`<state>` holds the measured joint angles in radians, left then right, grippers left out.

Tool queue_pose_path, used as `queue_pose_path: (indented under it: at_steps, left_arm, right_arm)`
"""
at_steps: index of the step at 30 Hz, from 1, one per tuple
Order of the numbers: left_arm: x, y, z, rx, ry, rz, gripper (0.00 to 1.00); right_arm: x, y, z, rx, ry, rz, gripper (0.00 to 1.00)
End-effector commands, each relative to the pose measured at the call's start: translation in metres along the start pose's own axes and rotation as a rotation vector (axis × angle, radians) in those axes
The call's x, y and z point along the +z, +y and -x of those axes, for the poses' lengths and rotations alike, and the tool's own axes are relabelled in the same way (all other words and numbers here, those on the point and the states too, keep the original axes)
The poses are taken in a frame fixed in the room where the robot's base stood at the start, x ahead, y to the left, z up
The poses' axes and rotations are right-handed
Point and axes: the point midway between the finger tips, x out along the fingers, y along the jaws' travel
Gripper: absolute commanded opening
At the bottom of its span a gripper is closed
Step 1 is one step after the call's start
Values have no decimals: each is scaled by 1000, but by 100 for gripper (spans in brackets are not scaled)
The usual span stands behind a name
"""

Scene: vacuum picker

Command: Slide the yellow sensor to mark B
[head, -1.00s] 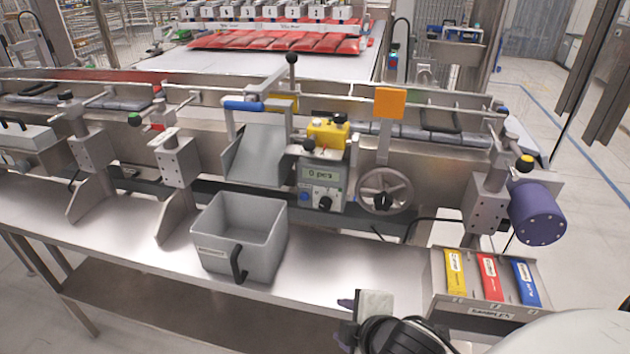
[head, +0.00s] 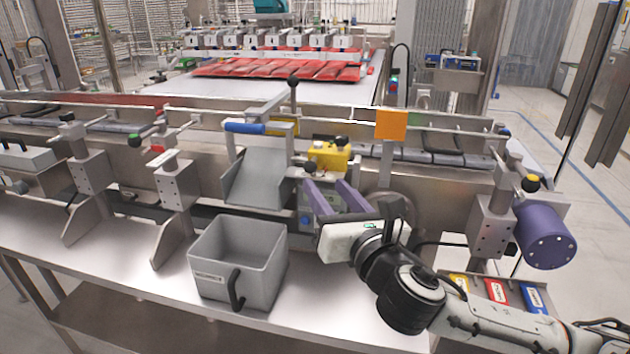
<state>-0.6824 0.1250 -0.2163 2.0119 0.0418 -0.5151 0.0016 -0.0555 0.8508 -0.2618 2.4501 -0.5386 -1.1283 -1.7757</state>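The yellow sensor (head: 326,156) is a small block with dark knobs on top, mounted at the conveyor rail in the middle of the head view. My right gripper (head: 329,192) points at it from below and in front, with its two purple fingers spread apart. Nothing shows between the fingers, and they look close to the sensor but a gap seems to remain. The display box under the sensor is mostly hidden by my gripper. I cannot make out mark B. My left gripper is not in view.
A grey bin (head: 238,262) stands on the steel bench left of my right arm. A metal chute (head: 259,165) is left of the sensor. An orange plate (head: 391,125) and a partly hidden handwheel (head: 408,207) are to its right. A purple motor (head: 546,236) sits further right.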

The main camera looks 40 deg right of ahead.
Motion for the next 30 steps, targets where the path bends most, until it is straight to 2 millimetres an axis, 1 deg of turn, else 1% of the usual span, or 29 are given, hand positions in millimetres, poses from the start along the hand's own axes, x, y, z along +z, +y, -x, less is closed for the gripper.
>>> queue_pose_path:
  at_steps: [1,3,9,12,15,23,26,30]
  left_arm:
    - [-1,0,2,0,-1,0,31]
    - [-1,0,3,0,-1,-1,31]
    - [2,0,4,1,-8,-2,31]
    - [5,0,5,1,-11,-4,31]
    - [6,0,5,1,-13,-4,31]
    - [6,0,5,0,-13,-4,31]
    - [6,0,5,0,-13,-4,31]
    - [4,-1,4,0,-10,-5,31]
  right_arm:
    - [1,-1,-13,-4,-1,-1,40]
    - [1,0,-26,-3,0,-3,40]
    - [0,-1,-58,-3,3,-4,40]
    - [-1,0,-66,-2,3,-4,40]
    - [-1,0,-71,-1,4,-3,40]
    - [-1,0,-72,-1,5,-3,40]
    - [-1,0,-72,-1,5,-3,25]
    - [-1,0,-71,-1,5,-3,1]
